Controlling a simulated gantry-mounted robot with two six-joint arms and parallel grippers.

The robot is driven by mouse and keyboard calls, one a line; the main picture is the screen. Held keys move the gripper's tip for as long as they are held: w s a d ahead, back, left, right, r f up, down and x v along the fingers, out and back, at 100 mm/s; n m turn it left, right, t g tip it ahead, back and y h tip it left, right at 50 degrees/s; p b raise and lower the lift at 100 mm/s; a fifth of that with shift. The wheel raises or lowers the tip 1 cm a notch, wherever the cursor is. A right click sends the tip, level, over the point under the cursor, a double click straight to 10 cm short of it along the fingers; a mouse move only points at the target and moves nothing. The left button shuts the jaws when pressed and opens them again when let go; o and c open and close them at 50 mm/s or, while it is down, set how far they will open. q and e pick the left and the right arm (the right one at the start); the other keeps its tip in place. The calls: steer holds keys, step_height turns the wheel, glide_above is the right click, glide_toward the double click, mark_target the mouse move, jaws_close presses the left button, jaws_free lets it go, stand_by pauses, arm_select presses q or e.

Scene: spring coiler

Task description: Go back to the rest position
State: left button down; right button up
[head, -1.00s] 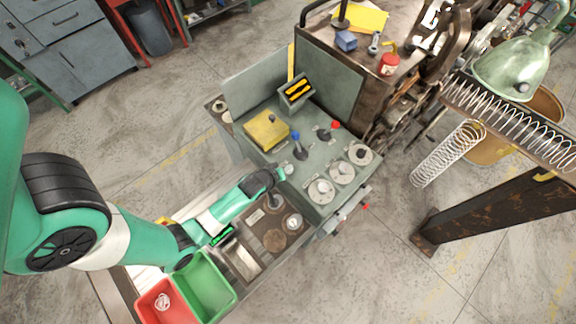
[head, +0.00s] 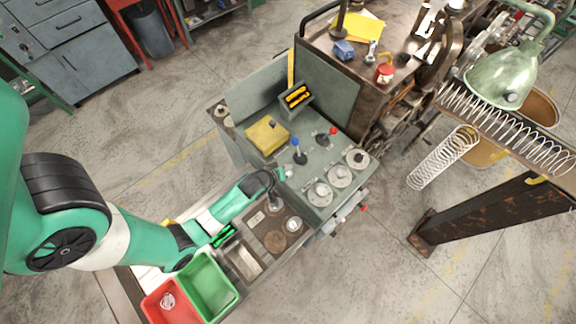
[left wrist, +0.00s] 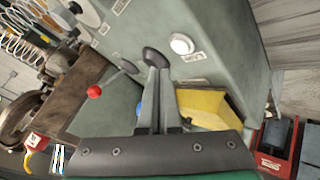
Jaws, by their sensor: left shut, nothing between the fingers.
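My left gripper (head: 280,178) reaches in from the left over the near-left edge of the green control panel (head: 318,168). In the left wrist view its fingers (left wrist: 156,58) are together, with nothing visible between them. A white round button (left wrist: 181,44) shows just beside the fingertips; I cannot tell whether they touch the panel. The blue-knobbed lever (head: 297,145) stands on the panel beyond the gripper, and the red-knobbed lever (head: 332,131) stands farther right. My right gripper is in neither view.
Green (head: 234,296) and red (head: 150,311) bins stand below my left forearm. A coil spring (head: 443,157) and a rusty beam (head: 480,212) are at right. The floor at lower right is clear.

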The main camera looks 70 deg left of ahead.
arm_select(q)
step_height(320, 180, up, 3)
steer(key=shift+p, duration=1)
